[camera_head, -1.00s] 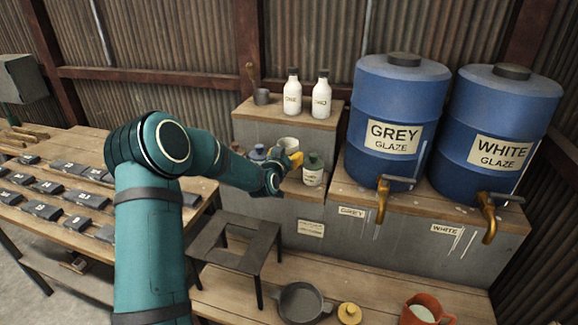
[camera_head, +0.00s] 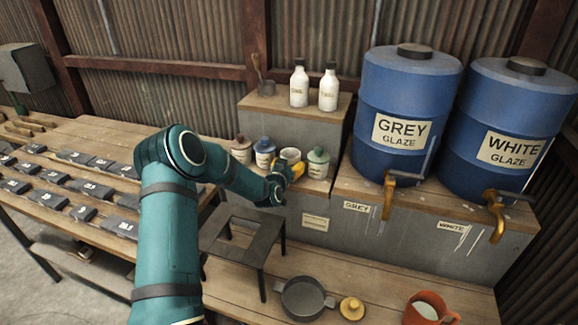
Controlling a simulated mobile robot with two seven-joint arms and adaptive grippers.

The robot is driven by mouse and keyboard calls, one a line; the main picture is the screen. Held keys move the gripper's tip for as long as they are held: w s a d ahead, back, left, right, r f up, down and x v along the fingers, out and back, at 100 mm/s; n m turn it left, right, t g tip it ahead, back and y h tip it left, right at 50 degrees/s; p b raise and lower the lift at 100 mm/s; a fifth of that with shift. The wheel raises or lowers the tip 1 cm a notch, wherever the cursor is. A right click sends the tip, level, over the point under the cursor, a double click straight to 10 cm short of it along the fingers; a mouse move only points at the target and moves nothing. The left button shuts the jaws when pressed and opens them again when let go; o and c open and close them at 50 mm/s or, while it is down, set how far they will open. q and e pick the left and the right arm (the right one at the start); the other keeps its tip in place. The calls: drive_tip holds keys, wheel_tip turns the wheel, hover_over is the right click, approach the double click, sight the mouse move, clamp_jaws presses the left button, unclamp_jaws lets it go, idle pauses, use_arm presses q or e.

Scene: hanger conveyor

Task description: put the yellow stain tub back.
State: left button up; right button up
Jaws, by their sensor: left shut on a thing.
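The stain tub (camera_head: 290,154) is a small pale open tub without its lid. It sits in the row on the low wooden step, between the blue-lidded tub (camera_head: 264,152) and the green-lidded tub (camera_head: 318,162). My left gripper (camera_head: 291,171) is shut on it from the front, with a yellow part showing at the fingers. The fingers hide the tub's lower part, so I cannot tell whether its base touches the step. A yellow lid (camera_head: 351,308) lies on the lower bench. My right gripper is not in view.
A pinkish tub (camera_head: 241,149) stands left of the blue-lidded one. Two white bottles (camera_head: 299,86) (camera_head: 328,90) stand on the upper step. Blue glaze barrels (camera_head: 405,110) stand right. A dark stool (camera_head: 243,236), a pan (camera_head: 303,297) and an orange jug (camera_head: 428,308) are lower down.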

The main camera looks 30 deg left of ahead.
use_arm(q)
drive_tip(key=shift+f, duration=0.1)
drive_tip(key=o, duration=1.1)
drive_tip(key=shift+o, duration=0.2)
